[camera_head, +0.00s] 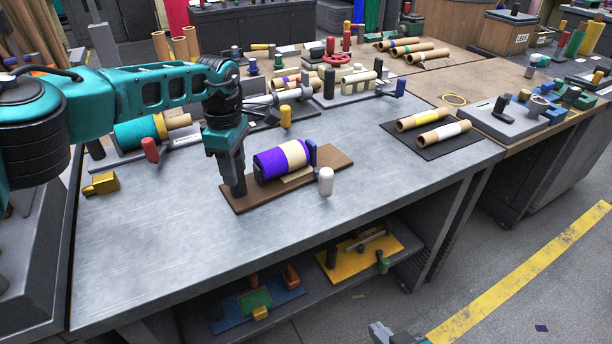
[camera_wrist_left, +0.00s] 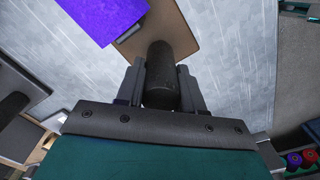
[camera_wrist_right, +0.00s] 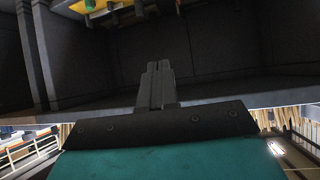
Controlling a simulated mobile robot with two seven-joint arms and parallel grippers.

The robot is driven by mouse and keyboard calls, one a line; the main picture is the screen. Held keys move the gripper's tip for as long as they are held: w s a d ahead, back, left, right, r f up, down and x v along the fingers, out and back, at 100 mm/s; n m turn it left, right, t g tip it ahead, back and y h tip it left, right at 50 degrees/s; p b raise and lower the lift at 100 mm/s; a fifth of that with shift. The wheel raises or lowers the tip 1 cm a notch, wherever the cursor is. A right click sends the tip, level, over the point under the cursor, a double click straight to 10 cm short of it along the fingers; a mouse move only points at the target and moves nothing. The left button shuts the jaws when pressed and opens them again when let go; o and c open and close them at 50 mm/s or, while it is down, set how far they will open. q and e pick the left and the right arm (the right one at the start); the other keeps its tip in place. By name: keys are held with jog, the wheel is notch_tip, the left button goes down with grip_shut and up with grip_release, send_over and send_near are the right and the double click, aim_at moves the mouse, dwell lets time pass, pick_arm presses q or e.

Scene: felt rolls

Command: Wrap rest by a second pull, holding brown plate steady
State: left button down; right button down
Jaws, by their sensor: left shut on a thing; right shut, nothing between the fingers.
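The brown plate (camera_head: 262,198) lies on the grey metal table and carries a roll with purple felt (camera_head: 268,164) and a cream band (camera_head: 296,153). A blue piece (camera_head: 311,155) stands at the roll's right end, and a white-topped knob (camera_head: 326,178) stands at the plate's front edge. My left gripper (camera_head: 236,182) points down at the plate's left end. In the left wrist view it is shut around a dark upright post (camera_wrist_left: 161,80) on the plate, beside the purple felt (camera_wrist_left: 100,15). My right gripper (camera_wrist_right: 158,68) is shut and empty, low in front of the table's dark underside.
Two cardboard tubes with yellow and white bands (camera_head: 443,133) lie on a black mat at the table's right. A teal roll (camera_head: 138,133) and a yellow block (camera_head: 101,184) are at the left. A lower shelf holds a yellow board (camera_head: 345,270) and a blue board (camera_head: 235,312). The table's front is clear.

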jog(key=w+a+r+n+g+y, duration=0.3)
jog(key=w+a+g, duration=0.1)
jog(key=a, duration=0.5)
jog(key=w+a+r+n+g+y, duration=0.2)
jog(key=w+a+n+g, duration=0.2)
jog(key=a, duration=0.5)
jog(key=r+n+g, duration=0.1)
jog(key=r+n, duration=0.1)
jog(key=r, duration=0.1)
jog(key=w+r+n+g+h, duration=0.1)
jog(key=r+n+g, duration=0.1)
jog(key=r+n, duration=0.1)
jog(key=w+r+n+g+h, duration=0.1)
jog(key=r+n, duration=0.1)
jog(key=r, duration=0.1)
jog(key=shift+a+n+g, duration=0.3)
jog(key=shift+a+n, duration=0.05)
jog(key=shift+n, duration=0.05)
notch_tip(320, 180, up, 12)
jog(key=n+t+h, duration=0.4)
jog(key=n+t, duration=0.1)
send_over(326, 185)
jog(key=s+a, duration=0.1)
jog(key=a, duration=0.2)
jog(key=shift+a+f, duration=0.1)
jog(key=shift+f, duration=4.25)
